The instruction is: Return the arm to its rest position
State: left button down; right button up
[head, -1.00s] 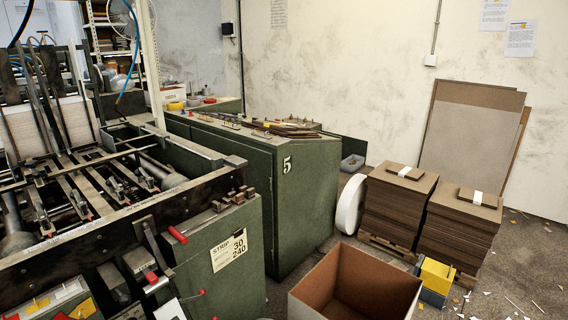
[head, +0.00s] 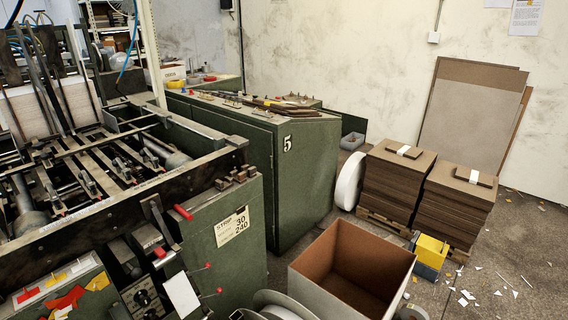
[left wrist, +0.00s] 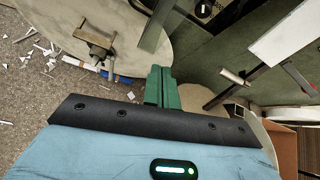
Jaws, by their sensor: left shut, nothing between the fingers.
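My left gripper (left wrist: 161,88) shows only in the left wrist view. Its green fingers are together with nothing between them. They point toward a pale rounded surface (left wrist: 115,25) with a small metal bracket (left wrist: 95,42) on it; I cannot tell the distance. Scraps lie on the floor to the left. My right gripper is in neither view. No gripper shows in the head view; pale rounded parts at its bottom edge are too cut off to identify.
The green feeder machine (head: 220,235) fills the left, with a green cabinet (head: 305,190) behind it. An open cardboard box (head: 390,282) stands at the front. Board stacks (head: 395,182) and a yellow-blue block (head: 430,252) are right. Scrap-strewn floor (head: 520,255) lies at far right.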

pick_arm(q)
jog(key=s+d+r+n+h+p, duration=0.1)
jog(key=s+d+r+n+h, duration=0.2)
jog(key=s+n, duration=0.7)
jog(key=s+d+r+n+t+h+p, duration=0.1)
jog(key=s+d+r+n+h+p, duration=0.1)
jog(key=s+d+n+h, duration=0.4)
jog(key=s+r+n, duration=0.1)
jog(key=s+n, duration=0.4)
jog(key=s, duration=0.4)
jog(key=shift+s+r+n, duration=0.3)
jog(key=shift+s+r, duration=0.1)
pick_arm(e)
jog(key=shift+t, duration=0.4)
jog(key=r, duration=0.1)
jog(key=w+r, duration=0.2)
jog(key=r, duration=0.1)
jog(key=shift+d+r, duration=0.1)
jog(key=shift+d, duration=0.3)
pick_arm(q)
jog(key=shift+a, duration=0.1)
